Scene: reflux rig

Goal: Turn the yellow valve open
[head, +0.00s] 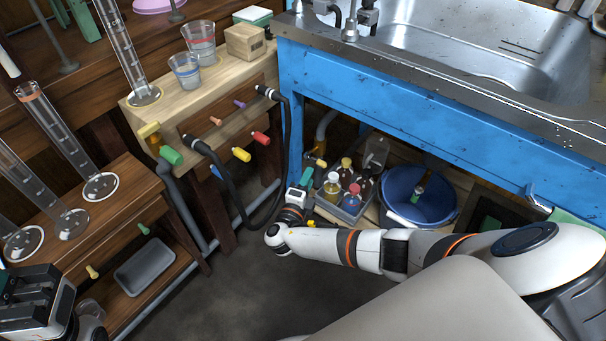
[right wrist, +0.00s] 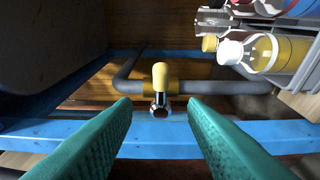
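A valve with a yellow handle (right wrist: 160,77) sits on a grey pipe in the right wrist view, with a brass-coloured body and a chrome end pointing toward me. In the head view a small yellow handle (head: 320,161) shows under the blue sink frame, just past my right gripper (head: 309,174). In the right wrist view my right gripper (right wrist: 160,118) is open, its green fingers apart on either side of the valve's line, with nothing between the tips. The fingers look short of the handle. My left gripper (head: 35,300) is at the lower left, partly cut off; its fingers are unclear.
A grey crate (head: 350,212) of bottles stands right of my right gripper, beside a blue basin (head: 419,195). The blue sink frame (head: 420,100) runs above. A wooden bench (head: 180,95) with several coloured handles and a black hose (head: 228,185) is to the left.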

